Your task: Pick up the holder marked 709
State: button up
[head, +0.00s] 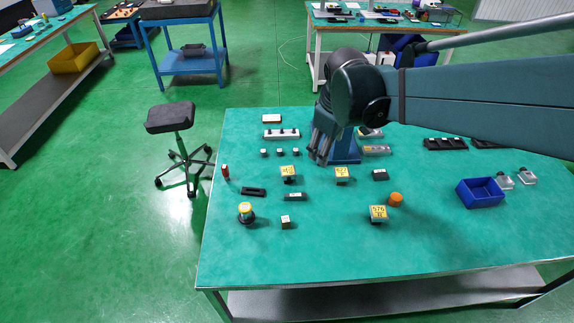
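Several small holders with yellow labels stand on the green table top (320,245). One (288,171) is left of centre, one (341,173) is at centre, and one (378,212) is nearer the front right. The front right label seems to begin with 576. The other labels are too small to read surely, so I cannot tell which holder is marked 709. My gripper (319,160) hangs fingers down over the middle of the table, behind and between the left and centre holders. It appears apart from both. Its finger opening cannot be made out.
A blue bin (481,193) is at right. The table's front strip is clear.

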jog(key=w+a+f+n+g, duration=0.2)
jog(key=w+a+f+n, duration=0.35)
jog(key=w+f, duration=0.45)
jog(key=n+g+h, duration=0.1)
jog(key=n, duration=0.3)
send_over(288, 170)
jog(key=f, duration=0.7)
jog(key=a+f, duration=0.1)
jog(key=f, duration=0.3)
jog(key=shift+s+b, duration=0.3)
jog(key=shift+s, duration=0.05)
jog(key=shift+w+a+f, duration=0.2)
jog(key=shift+f, duration=0.3)
jog(key=shift+d+f, duration=0.25)
jog(key=shift+f, duration=1.05)
jog(key=shift+d+f+b, duration=0.2)
jog(key=shift+f+b, duration=0.1)
jog(key=shift+f, duration=1)
jog(key=shift+d+f+b, duration=0.2)
jog(key=shift+f+b, duration=0.05)
jog(key=shift+f, duration=1)
